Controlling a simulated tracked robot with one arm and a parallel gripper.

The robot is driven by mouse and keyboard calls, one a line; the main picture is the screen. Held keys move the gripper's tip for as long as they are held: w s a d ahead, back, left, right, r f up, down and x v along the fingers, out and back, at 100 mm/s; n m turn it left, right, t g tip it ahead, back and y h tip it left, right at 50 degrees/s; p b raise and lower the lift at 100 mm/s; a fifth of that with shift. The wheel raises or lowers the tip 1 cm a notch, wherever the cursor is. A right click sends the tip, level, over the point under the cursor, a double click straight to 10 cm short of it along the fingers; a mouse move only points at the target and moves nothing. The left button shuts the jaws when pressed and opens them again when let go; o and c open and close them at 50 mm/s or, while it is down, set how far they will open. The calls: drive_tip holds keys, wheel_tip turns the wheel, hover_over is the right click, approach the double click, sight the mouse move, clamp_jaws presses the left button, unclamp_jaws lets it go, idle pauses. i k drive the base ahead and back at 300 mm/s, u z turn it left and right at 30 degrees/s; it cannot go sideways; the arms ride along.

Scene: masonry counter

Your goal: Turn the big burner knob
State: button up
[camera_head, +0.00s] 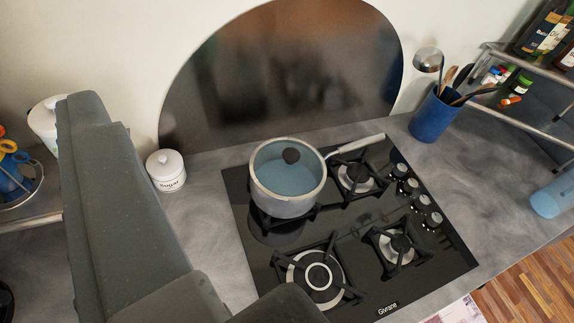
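The black gas hob (350,222) is set in the grey counter. Several round knobs with metal rims run in a row along its right side, from the rearmost knob (400,170) to the frontmost knob (434,218). Which knob belongs to which burner cannot be told. The front left burner (318,276) looks the largest of those uncovered. A lidded pot (288,200) covers the back left burner. A large dark grey part of my arm or gripper (125,210) fills the left foreground, well left of the knobs. Its fingertips cannot be made out.
The pot's handle (358,147) reaches right, over the back right burner. A blue utensil holder (435,115) stands behind the knobs, beside a metal rack (530,62). A blue cup (552,200) is at the right edge. A sugar jar (166,170) stands left of the hob.

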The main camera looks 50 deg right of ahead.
sight(411, 184)
drive_tip(key=z, duration=0.5)
drive_tip(key=k, duration=1.3)
drive_tip(key=z, duration=0.65)
drive_tip(key=i, duration=1.25)
drive_tip(key=z, duration=0.35)
